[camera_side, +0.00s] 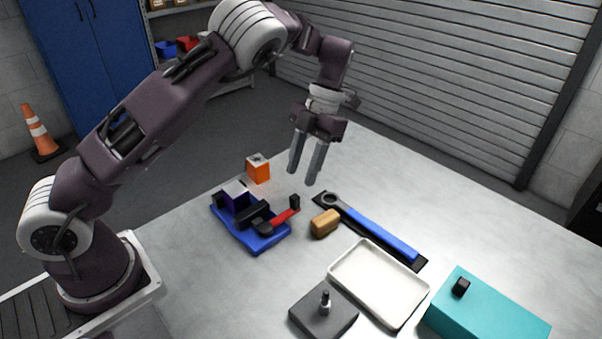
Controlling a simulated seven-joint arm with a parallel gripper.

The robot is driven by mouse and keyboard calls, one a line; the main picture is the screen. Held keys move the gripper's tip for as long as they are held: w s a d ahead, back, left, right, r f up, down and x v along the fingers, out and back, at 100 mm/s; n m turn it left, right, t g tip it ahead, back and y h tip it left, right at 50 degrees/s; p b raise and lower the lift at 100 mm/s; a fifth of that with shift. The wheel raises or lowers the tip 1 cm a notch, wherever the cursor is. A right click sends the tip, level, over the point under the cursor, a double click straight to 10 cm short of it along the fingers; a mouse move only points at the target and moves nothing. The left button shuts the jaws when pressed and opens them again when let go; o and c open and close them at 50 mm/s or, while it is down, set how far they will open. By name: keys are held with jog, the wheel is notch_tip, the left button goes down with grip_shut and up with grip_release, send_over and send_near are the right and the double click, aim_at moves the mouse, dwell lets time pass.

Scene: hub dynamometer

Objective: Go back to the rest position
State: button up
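My gripper (306,172) hangs above the table, with its fingers pointing down. The two grey fingers are apart, and nothing shows between them. It is above the far part of the table, between the orange block (258,170) and the black-and-blue long tool (368,226). The blue fixture (250,226) with a purple block and a red lever stands to the left of and below the gripper in the picture.
A tan block (325,223) lies near the long tool. A white tray (345,270), a dark plate with an upright post (324,316) and a teal box (488,311) with a black knob stand in front. The table (190,275) is clear at the left front and the far right.

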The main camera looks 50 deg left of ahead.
jog(key=s+d+r+m+t+h, duration=0.15)
jog(key=s+r+m+t, duration=0.35)
jog(key=s+r+m, duration=0.95)
jog(key=s+m+t, duration=0.2)
jog(key=s+m, duration=0.4)
jog(key=m, duration=0.5)
jog(key=s+r+m+t+y, duration=0.1)
jog(key=s+m+t, duration=0.2)
jog(key=s+m, duration=0.3)
jog(key=m, duration=0.4)
jog(key=shift+d+r+m, duration=0.25)
jog(key=shift+d+m, duration=0.05)
jog(key=shift+m, duration=0.05)
